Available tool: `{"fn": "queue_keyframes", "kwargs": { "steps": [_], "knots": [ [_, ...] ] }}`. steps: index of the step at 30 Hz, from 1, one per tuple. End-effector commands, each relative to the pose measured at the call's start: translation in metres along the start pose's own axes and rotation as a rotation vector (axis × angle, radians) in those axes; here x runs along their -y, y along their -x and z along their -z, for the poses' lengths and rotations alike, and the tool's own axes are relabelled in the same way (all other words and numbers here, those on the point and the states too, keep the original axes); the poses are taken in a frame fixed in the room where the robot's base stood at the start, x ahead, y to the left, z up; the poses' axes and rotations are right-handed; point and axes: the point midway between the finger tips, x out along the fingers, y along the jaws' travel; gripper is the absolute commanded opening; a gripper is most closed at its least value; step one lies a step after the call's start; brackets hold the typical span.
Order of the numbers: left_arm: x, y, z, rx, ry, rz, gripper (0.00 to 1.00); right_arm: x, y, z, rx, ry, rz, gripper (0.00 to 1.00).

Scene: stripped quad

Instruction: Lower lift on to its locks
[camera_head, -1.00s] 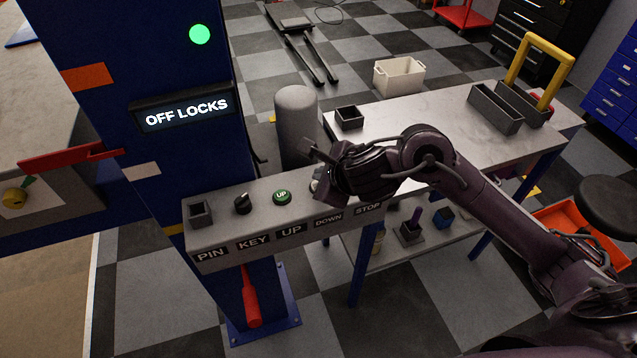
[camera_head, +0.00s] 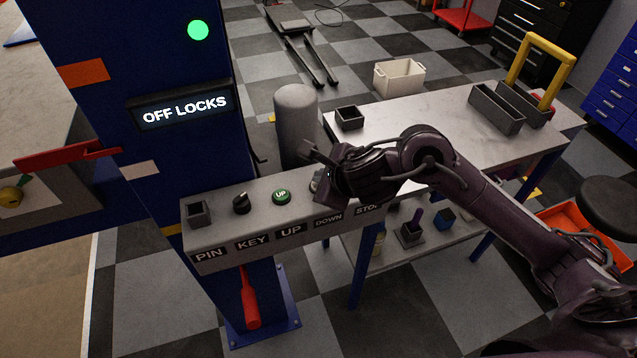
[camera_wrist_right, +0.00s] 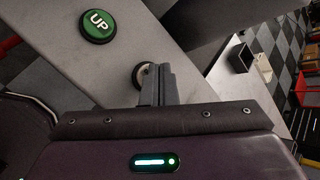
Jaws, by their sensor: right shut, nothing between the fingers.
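The blue lift post (camera_head: 185,75) carries a display (camera_head: 186,108) that reads OFF LOCKS, with a round green light (camera_head: 198,30) lit above it. The grey control panel (camera_head: 225,225) has labels PIN, KEY, UP, DOWN and STOP. A green UP button (camera_head: 281,196) and a black key knob (camera_head: 241,203) show on top. My right gripper (camera_head: 318,160) is shut and empty over the DOWN part of the panel. In the right wrist view its fingertips (camera_wrist_right: 157,75) are at a pale round button (camera_wrist_right: 140,74), partly covering it; contact cannot be told. The STOP control is hidden by my right arm. My left gripper is not in view.
A grey cylinder (camera_head: 297,125) stands behind the panel. A workbench (camera_head: 430,120) to the right holds a small dark bin (camera_head: 349,117) and long grey trays (camera_head: 496,108). A red lever (camera_head: 250,300) hangs below the panel.

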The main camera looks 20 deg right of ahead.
Motion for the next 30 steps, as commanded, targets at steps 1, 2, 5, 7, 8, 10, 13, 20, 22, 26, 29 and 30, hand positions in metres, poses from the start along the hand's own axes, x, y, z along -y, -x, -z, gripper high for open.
{"fn": "queue_keyframes", "kwargs": {
  "steps": [1,2,5,7,8,10,13,20,22,26,29,30],
  "knots": [
    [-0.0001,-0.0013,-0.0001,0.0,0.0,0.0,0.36,-0.0005,-0.0008,0.0006,0.0,0.0,0.0,0.0],
    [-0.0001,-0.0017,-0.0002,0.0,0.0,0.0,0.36,-0.0007,-0.0011,0.0008,0.0,0.0,0.0,0.0],
    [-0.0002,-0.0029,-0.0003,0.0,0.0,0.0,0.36,-0.0012,-0.0018,0.0014,0.0,0.0,0.0,0.0],
    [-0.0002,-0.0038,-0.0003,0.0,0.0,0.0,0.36,-0.0016,-0.0023,0.0017,0.0,0.0,0.0,0.0],
    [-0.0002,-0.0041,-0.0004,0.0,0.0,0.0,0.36,-0.0017,-0.0025,0.0018,0.0,0.0,0.0,0.0],
    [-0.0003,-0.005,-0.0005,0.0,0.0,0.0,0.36,-0.0021,-0.003,0.0022,0.0,0.0,0.0,0.0],
    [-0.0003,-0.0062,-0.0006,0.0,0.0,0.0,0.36,-0.0027,-0.0037,0.0027,0.0,0.0,0.0,0.0],
    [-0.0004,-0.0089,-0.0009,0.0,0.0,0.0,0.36,-0.0041,-0.0054,0.004,0.0,0.001,0.0,0.0],
    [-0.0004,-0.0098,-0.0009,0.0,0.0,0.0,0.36,-0.0045,-0.006,0.0044,0.0,0.001,-0.001,0.0],
    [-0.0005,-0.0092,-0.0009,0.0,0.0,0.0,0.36,-0.0045,-0.0057,0.0043,-0.001,0.001,-0.001,0.0],
    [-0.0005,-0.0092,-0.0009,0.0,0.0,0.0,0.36,-0.0045,-0.0057,0.0044,-0.001,0.001,-0.001,0.0],
    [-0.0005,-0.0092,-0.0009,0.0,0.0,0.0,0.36,-0.0045,-0.0058,0.0044,-0.001,0.001,-0.001,0.0]
  ]
}}
